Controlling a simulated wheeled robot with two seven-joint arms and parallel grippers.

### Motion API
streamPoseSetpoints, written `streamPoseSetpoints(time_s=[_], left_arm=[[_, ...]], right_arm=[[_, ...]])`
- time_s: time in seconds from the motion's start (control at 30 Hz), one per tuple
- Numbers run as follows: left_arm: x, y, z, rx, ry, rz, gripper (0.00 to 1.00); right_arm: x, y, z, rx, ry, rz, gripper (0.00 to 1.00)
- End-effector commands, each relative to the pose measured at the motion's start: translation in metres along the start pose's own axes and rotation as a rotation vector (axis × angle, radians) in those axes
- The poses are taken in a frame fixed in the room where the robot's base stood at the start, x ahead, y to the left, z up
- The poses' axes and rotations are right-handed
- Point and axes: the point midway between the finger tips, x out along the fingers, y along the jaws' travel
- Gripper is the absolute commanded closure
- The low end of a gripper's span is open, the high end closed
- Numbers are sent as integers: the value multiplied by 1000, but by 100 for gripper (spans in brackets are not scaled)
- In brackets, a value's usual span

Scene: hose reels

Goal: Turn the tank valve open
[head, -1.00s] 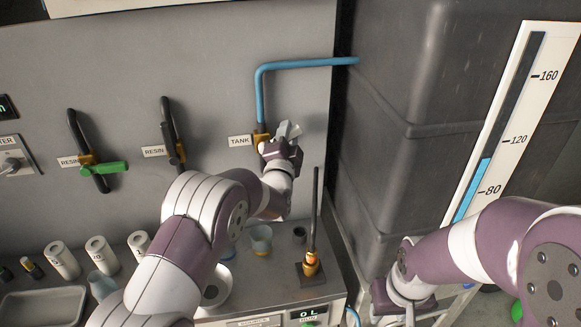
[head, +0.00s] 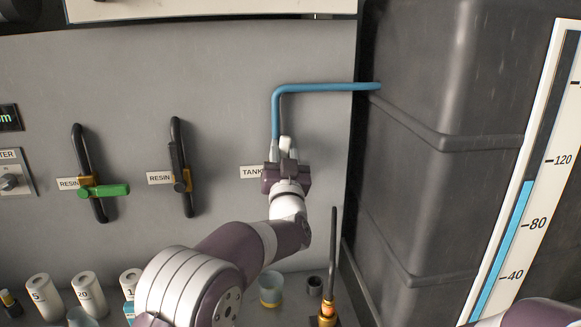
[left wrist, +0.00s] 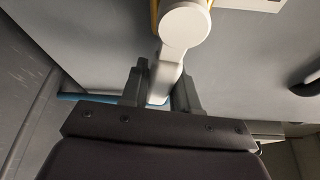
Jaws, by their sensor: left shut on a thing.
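The tank valve is on the wall panel under the blue pipe (head: 276,115), beside the TANK label (head: 251,172). Its white lever (head: 286,143) points upward in the head view. My left gripper (head: 284,153) is shut on this lever and hides most of the valve body. In the left wrist view, the white lever (left wrist: 167,72) with its round hub (left wrist: 184,25) runs down between the two fingers (left wrist: 160,92). My right gripper is out of view.
Two resin valves (head: 90,180) (head: 180,175) are on the panel to the left. The dark tank (head: 420,90) with a level gauge (head: 512,220) stands on the right. Cups (head: 271,290), bottles and an upright dark rod (head: 333,250) are on the counter below.

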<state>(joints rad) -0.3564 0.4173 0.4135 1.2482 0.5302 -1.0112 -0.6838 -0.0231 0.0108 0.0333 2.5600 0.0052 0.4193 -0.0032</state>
Motion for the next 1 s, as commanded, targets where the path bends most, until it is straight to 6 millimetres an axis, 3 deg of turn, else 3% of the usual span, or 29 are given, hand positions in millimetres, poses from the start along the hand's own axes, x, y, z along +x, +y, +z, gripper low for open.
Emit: streamPoseSetpoints(time_s=[0.03,0.3,0.93,0.97,1.0], left_arm=[[-4,1,10,-21,-12,-6,100],[-3,-7,10,-130,-15,-51,100],[-3,-10,11,-170,-20,-68,100],[-3,-10,11,-170,-20,-68,67],[-3,-10,11,-170,-20,-67,54]], right_arm=[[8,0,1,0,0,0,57],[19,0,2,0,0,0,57],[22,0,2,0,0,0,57],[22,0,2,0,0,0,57],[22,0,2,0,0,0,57]])
